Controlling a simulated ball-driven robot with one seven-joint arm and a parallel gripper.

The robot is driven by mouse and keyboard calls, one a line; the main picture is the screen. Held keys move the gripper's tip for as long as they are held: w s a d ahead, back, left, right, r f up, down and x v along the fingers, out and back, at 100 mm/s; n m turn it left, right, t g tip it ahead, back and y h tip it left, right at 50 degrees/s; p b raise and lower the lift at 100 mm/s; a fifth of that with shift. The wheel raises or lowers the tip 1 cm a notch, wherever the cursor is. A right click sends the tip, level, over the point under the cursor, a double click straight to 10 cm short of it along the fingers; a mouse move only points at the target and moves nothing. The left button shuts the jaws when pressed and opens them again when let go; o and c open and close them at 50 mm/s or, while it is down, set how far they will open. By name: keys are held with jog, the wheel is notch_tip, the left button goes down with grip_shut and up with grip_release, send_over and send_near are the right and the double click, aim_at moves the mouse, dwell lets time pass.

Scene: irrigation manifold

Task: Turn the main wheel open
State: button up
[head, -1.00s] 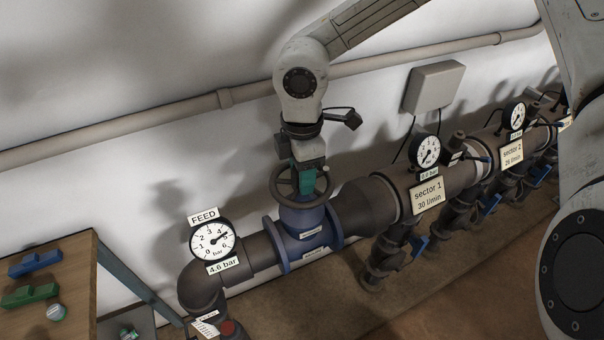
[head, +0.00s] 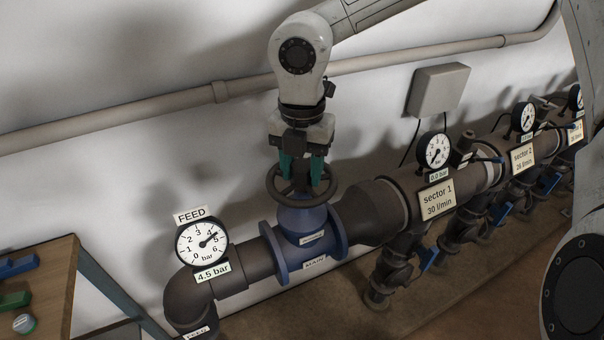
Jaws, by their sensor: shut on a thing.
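The main wheel (head: 328,194) is a dark handwheel on top of the blue valve body (head: 302,228), which carries a label reading MAIN. My gripper (head: 302,180) comes down on the wheel from above. Its two green fingers stand on either side of the wheel's middle, and it is shut on the wheel. The exact contact at the fingertips is partly hidden by the rim. The FEED gauge (head: 202,245) to the left reads 4.5 bar on its tag. The sector 1 gauge (head: 435,151) tag appears to read 0.0 bar.
A grey box (head: 437,89) is fixed to the wall, right of my gripper. A wall pipe (head: 150,106) runs behind my arm. Branch pipes with blue handles (head: 428,259) stand to the right. A wooden table (head: 50,255) with green and blue parts is at lower left.

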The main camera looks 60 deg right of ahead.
jog(key=n+b, duration=0.1)
jog(key=n, duration=0.3)
jog(key=shift+n, duration=0.3)
jog(key=n+b, duration=0.1)
jog(key=n, duration=0.4)
jog(key=shift+w+n+b, duration=0.1)
jog(key=shift+n+b, duration=0.2)
jog(key=n, duration=0.5)
jog(key=shift+b, duration=0.3)
jog(key=n, duration=0.5)
jog(key=shift+n, duration=0.4)
jog(key=n+b, duration=0.1)
jog(key=n, duration=0.4)
jog(key=shift+a, duration=0.1)
jog(key=n, duration=0.5)
jog(key=shift+n+b, duration=0.3)
jog(key=shift+n, duration=0.1)
jog(key=n, duration=0.5)
jog(key=shift+n+b, duration=0.3)
jog(key=shift+b, duration=0.1)
jog(key=shift+n+b, duration=0.4)
jog(key=shift+n, duration=2.1)
